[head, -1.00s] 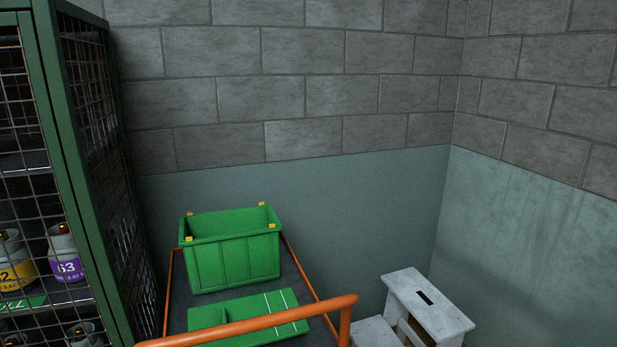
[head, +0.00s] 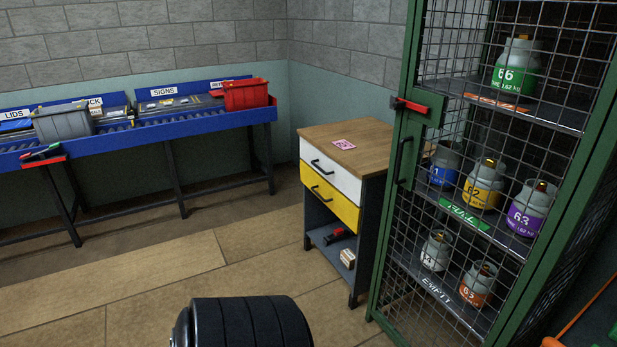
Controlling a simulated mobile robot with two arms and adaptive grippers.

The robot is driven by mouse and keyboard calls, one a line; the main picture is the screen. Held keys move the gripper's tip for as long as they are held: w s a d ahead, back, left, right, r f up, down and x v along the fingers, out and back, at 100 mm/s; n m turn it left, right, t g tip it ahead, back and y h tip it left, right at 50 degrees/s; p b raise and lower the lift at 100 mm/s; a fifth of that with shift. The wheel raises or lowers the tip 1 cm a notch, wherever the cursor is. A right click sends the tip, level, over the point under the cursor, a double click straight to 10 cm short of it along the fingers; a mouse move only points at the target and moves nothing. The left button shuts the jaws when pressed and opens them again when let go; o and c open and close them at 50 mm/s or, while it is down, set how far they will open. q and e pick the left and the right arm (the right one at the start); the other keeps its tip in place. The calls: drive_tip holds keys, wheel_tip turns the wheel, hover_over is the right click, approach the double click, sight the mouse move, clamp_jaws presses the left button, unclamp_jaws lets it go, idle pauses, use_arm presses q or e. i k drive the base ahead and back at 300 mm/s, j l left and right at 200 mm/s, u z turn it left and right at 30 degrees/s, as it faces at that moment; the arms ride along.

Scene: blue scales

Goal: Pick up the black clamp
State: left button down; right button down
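I cannot clearly make out a black clamp. A small red and black item (head: 337,235) lies on the lower shelf of the wooden-topped cabinet (head: 372,136); it is too small to identify. Another dark item with green and red parts (head: 42,154) rests on a red ledge (head: 45,163) at the front of the blue bench on the left; I cannot tell what it is. Neither of my grippers is in view.
The blue bench (head: 160,129) carries a grey bin (head: 64,124) and a red bin (head: 247,94). A green mesh cage (head: 408,150) with several gas cylinders stands right. A pink note (head: 344,143) lies on the cabinet. The floor (head: 150,273) between is clear.

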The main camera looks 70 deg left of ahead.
sight(339, 233)
drive_tip(key=u, duration=2.1)
drive_tip(key=i+j+u, duration=0.3)
drive_tip(key=i, duration=0.9)
drive_tip(key=i+j+u, duration=0.3)
drive_tip(key=i, duration=0.95)
drive_tip(key=i+j+z, duration=0.1)
drive_tip(key=i+z, duration=0.4)
drive_tip(key=i+j+z, duration=0.3)
drive_tip(key=i+z, duration=0.2)
drive_tip(key=i+j+z, duration=0.7)
drive_tip(key=j+z, duration=0.25)
drive_tip(key=i+j+z, duration=0.15)
drive_tip(key=j+z, duration=0.35)
drive_tip(key=j, duration=0.25)
